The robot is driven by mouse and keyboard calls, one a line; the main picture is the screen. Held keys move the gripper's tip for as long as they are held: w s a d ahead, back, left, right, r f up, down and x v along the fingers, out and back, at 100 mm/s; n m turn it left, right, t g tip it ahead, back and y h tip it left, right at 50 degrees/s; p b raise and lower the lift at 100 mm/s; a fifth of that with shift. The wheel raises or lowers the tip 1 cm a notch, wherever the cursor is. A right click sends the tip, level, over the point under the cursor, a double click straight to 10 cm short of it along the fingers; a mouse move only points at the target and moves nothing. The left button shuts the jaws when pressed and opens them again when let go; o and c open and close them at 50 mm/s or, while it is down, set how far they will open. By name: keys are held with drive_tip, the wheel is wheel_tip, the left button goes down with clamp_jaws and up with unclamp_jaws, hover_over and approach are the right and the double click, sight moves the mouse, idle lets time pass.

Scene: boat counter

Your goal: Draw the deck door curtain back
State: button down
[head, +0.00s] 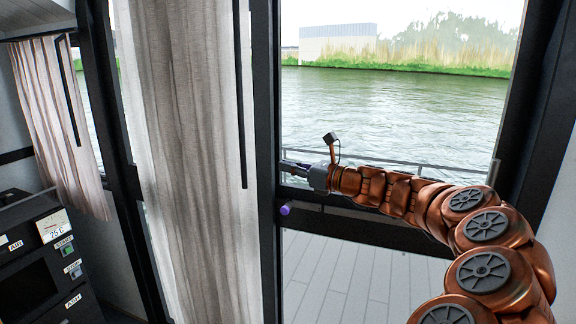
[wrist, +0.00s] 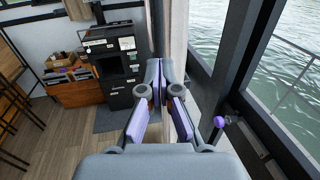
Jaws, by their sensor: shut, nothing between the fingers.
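The deck door curtain (head: 190,150), long, pale grey-beige and pleated, hangs left of the dark door frame in the head view. A thin dark rod (head: 240,100) hangs along its right side. In the wrist view a strip of the curtain (wrist: 177,35) shows behind my fingers. My gripper (head: 284,166) reaches in from the right to the door frame, near the curtain's right edge. In the wrist view my gripper (wrist: 163,75) has its fingertips together, with nothing held. Whether the fingertips touch the curtain or rod cannot be told.
A purple knob (head: 285,209) sits on the door just below my gripper. A smaller curtain (head: 60,130) hangs at the left above a dark labelled cabinet (head: 65,255). Glass, a railing and water lie to the right. Open wooden floor (wrist: 65,140) shows at left in the wrist view.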

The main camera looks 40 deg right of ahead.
drive_tip(key=p+x, duration=0.3)
drive_tip(key=x, duration=0.8)
drive_tip(key=shift+w+f, duration=0.1)
drive_tip(key=shift+w, duration=0.1)
drive_tip(key=shift+a, duration=0.1)
